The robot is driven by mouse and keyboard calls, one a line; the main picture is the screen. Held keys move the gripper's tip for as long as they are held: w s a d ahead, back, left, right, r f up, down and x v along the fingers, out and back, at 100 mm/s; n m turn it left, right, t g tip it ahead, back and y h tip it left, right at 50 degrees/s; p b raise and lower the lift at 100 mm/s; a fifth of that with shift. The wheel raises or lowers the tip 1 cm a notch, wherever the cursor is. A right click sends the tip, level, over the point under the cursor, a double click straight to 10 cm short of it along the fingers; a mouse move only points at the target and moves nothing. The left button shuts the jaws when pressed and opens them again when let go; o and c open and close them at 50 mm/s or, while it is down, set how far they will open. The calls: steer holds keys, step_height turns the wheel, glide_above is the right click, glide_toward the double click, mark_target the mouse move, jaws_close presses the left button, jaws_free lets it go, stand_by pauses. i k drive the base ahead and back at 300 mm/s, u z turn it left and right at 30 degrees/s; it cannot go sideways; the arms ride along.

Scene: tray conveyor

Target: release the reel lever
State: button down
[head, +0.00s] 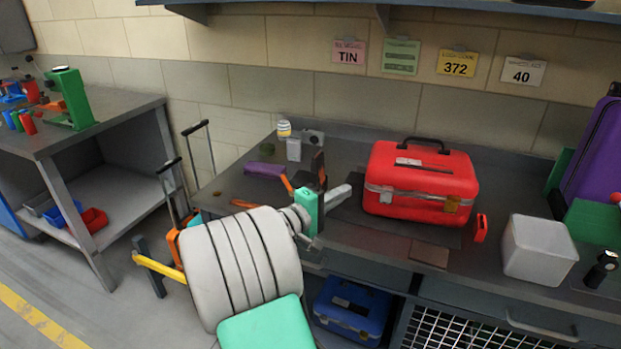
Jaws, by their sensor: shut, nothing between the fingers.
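A yellow bar (158,266), which looks like a lever, sticks out at the lower left by a dark upright post. Its right end runs behind my grey arm. An orange part (177,246) shows beside it, also partly hidden by the arm. I cannot make out a reel clearly, nor whether this bar is the reel lever. My gripper (316,184) is at the end of the arm, over the left part of the bench, beyond its teal body. It is shut and empty, well to the right of the yellow bar. Its fingertips are small and hard to separate from the items behind.
A red toolbox (420,182) stands on the bench (470,238) right of my gripper. A white bin (538,247) is farther right. A purple item (265,170) lies left of the gripper. Black handles (198,128) rise between the bench and the left table (80,120).

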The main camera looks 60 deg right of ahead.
mark_target(291, 193)
steer(key=z, duration=1.6)
